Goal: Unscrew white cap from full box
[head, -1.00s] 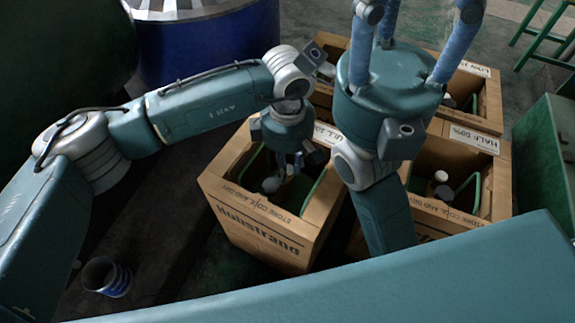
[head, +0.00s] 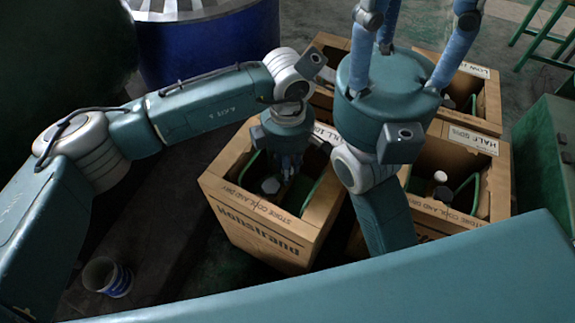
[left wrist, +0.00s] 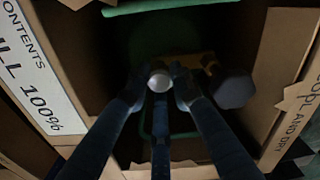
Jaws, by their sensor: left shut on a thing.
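The full box (head: 262,236) is an open cardboard carton marked "Hubstrand", in the middle of the head view. Its label (left wrist: 34,72) reads "FULL 100%" in the left wrist view. My left gripper (head: 290,172) points down into this box. In the left wrist view its dark fingers (left wrist: 160,92) close around the round white cap (left wrist: 159,79). The cap is hidden by the fingers in the head view. A dark grey knob (left wrist: 235,90) is beside the fingers; it also shows in the head view (head: 270,186). My right gripper (head: 418,18) points up with blue fingers spread, empty.
The half box (head: 478,140) stands to the right, with other open cartons (head: 472,78) behind. A blue drum (head: 205,45) stands at the back. A green cabinet (head: 545,150) is at the right edge.

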